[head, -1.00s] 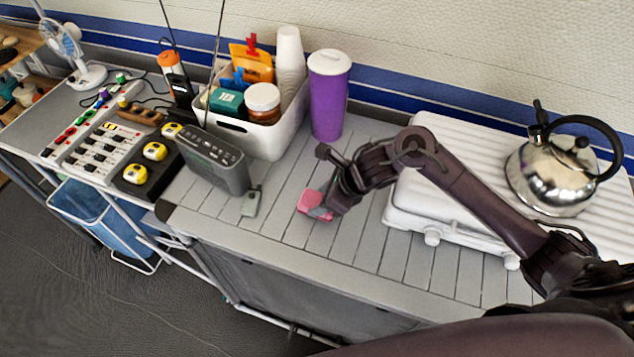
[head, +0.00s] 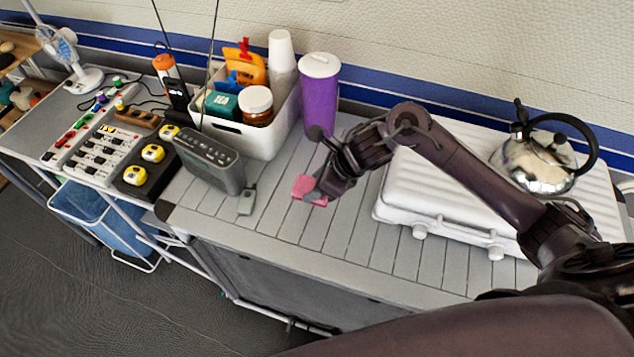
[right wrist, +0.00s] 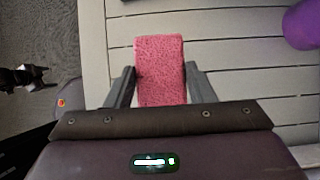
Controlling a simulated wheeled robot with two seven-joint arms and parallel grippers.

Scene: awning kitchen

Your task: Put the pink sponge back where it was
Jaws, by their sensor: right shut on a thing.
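The pink sponge (head: 305,188) is at the right gripper's tips, over the grey slatted counter (head: 285,222), left of the white stove case. My right gripper (head: 318,190) is shut on the sponge. In the right wrist view the pink sponge (right wrist: 160,68) sits between the two fingers of the right gripper (right wrist: 161,84), with its far end sticking out past them. I cannot tell whether the sponge touches the counter.
A purple cup (head: 319,95) stands behind the sponge. A white bin (head: 245,136) of goods, a grey radio (head: 208,160) and a small grey object (head: 247,200) are to the left. A white case (head: 400,190) with a kettle (head: 537,160) is to the right. Counter in front is clear.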

